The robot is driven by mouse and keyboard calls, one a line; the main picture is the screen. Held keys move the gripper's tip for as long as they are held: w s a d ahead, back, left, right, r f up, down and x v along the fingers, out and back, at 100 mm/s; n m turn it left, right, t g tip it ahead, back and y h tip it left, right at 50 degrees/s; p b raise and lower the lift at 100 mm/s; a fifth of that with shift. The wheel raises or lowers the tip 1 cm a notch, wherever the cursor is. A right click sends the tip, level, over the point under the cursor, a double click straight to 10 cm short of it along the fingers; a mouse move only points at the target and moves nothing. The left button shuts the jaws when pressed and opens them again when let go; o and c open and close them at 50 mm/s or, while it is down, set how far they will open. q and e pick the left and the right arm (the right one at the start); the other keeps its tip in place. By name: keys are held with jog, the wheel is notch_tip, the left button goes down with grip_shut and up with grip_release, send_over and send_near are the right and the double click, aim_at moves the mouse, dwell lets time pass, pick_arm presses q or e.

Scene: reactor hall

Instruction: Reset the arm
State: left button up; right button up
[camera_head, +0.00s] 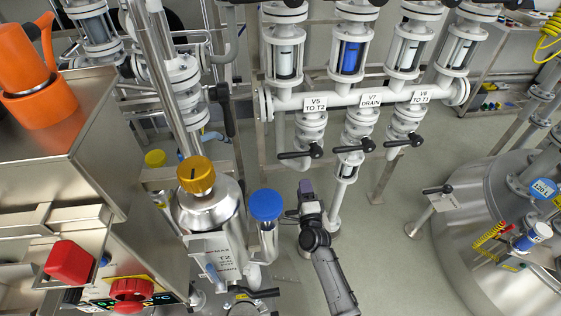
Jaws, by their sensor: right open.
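My right arm (335,283) comes up from the bottom edge, right of the middle. Its gripper (306,192) is at the far end, pointing away from me toward the valve pipes. It looks small, and its fingers are hard to make out; it is open, and I see nothing held in it. It appears in front of the lower end of the middle drain pipe (339,200); I cannot tell whether they touch. My left gripper is not in view.
A steel vessel marked T2 (208,212) with a yellow knob (196,175) and a blue cap (265,204) stands left of my arm. Valves with black levers (313,151) hang behind. A large tank (470,245) stands right. Floor (385,275) between is clear.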

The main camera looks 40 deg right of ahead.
jog(key=w+a+f+n+g+y, duration=0.1)
jog(key=a+f+n+y, duration=0.1)
jog(key=a+n+y, duration=0.3)
jog(key=w+a+f+n+g+y, duration=0.1)
jog(key=f+n+g+y, duration=0.15)
jog(key=n, duration=0.35)
jog(key=s+a+r+n+g+y, duration=0.35)
jog(key=s+a+r+n, duration=0.2)
jog(key=n, duration=0.45)
jog(key=s+a+r+n+g+h+p, duration=0.1)
jog(key=s+a+r+n+g+p, duration=0.15)
jog(key=s, duration=0.65)
jog(key=s+a+r+n+g+p, duration=0.1)
jog(key=s+a+n, duration=0.15)
jog(key=s, duration=0.65)
jog(key=s+a+f+g+p, duration=0.1)
jog(key=s+f+g, duration=0.1)
jog(key=s, duration=0.4)
jog(key=s+a+f+g+p, duration=0.1)
jog(key=s+f+g, duration=0.15)
jog(key=s, duration=0.35)
pick_arm(q)
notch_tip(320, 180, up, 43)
jog(key=p, duration=3.7)
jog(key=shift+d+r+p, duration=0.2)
jog(key=shift+p, duration=0.2)
pick_arm(e)
notch_tip(320, 180, up, 38)
jog(key=t, duration=0.1)
jog(key=shift+w+d, duration=0.2)
